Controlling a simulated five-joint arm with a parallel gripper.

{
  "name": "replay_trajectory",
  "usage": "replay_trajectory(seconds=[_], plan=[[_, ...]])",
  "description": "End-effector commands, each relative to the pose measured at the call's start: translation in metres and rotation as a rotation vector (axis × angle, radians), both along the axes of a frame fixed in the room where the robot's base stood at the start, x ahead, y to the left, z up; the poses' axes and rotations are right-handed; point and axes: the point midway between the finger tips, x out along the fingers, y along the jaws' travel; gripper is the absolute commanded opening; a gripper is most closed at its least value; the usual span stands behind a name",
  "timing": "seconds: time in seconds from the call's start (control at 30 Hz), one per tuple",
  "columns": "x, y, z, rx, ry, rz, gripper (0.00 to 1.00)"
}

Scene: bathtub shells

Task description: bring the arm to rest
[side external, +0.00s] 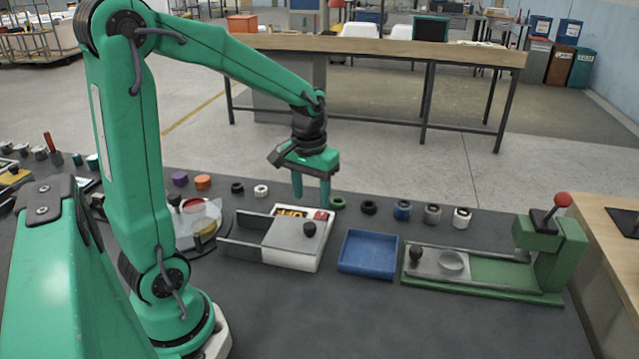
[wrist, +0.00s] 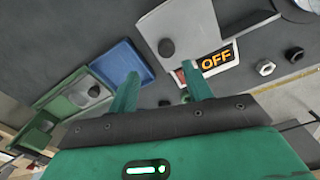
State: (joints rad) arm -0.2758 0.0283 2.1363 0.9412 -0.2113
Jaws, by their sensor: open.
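My gripper (side external: 311,187) is green and hangs from my extended arm, fingers pointing down, above the far edge of a white box. The wrist view shows its two fingers (wrist: 163,90) spread apart with nothing between them. The white box (side external: 300,262) has a grey sliding lid (side external: 290,241) with a black knob and a lit orange sign, which reads OFF in the wrist view (wrist: 217,60). A red square (side external: 320,215) sits beside the sign. My gripper appears apart from the box; the exact height is hard to tell.
A blue tray (side external: 367,252) stands right of the box. Further right is a green press (side external: 550,250) with a red-knobbed lever and a sliding plate (side external: 438,262). Several rings and nuts, including a green ring (side external: 338,203), line the back. A clear-covered dish (side external: 201,222) is at left. The front mat is clear.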

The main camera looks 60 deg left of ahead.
Motion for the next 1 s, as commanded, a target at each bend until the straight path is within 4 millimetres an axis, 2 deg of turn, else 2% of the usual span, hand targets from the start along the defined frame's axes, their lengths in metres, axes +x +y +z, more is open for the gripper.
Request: replay_trajectory(seconds=[0.5,0.77,1.0], plan=[[-0.045,-0.052,0.059,0.059,-0.21,-0.228,0.5],[-0.075,-0.075,0.078,0.089,-0.326,-0.349,0.5],[-0.098,-0.089,0.086,0.11,-0.413,-0.441,0.5]])
